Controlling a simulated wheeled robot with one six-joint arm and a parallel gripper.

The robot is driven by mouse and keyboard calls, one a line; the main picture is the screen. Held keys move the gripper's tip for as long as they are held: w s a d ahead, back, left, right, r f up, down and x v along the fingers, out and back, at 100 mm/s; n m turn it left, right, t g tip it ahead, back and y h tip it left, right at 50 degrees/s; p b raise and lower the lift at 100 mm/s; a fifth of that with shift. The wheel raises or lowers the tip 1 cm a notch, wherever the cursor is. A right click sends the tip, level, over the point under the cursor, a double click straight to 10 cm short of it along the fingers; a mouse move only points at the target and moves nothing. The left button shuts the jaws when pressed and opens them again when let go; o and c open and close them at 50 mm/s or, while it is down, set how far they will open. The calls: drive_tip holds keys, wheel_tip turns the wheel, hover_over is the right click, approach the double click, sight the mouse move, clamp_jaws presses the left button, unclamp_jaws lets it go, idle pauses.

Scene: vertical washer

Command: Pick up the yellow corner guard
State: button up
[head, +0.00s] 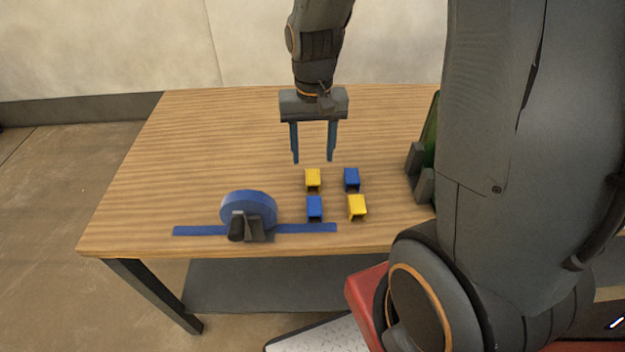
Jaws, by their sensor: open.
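Two yellow corner guards are on the wooden table. One yellow corner guard (313,179) lies at the back left of a small group, just below my gripper in the picture. The other yellow corner guard (357,207) lies at the front right of the group. My gripper (313,160) points down with its two fingers apart and nothing between them. Its fingertips appear above the table, near the back-left yellow guard. I cannot tell the exact height of the fingertips over the table.
Blue corner guards stand at the back right (351,179) and front left (315,209) of the group. A blue strap roll (248,208) with a dark holder sits at the front left. A green object (430,140) stands at the right. The wooden table (170,160) is clear at left.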

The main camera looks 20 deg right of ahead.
sight(312, 175)
drive_tip(key=shift+w+d+f+m, duration=0.15)
drive_tip(key=shift+w+f, duration=0.2)
drive_tip(key=shift+f, duration=0.1)
drive_tip(key=shift+w+d+f+m, duration=0.15)
drive_tip(key=shift+w+f, duration=0.15)
drive_tip(key=shift+f, duration=0.15)
drive_tip(key=shift+w+f+p, duration=0.15)
drive_tip(key=shift+f+p, duration=0.65)
drive_tip(key=shift+f, duration=2.8)
drive_tip(key=c, duration=1.1)
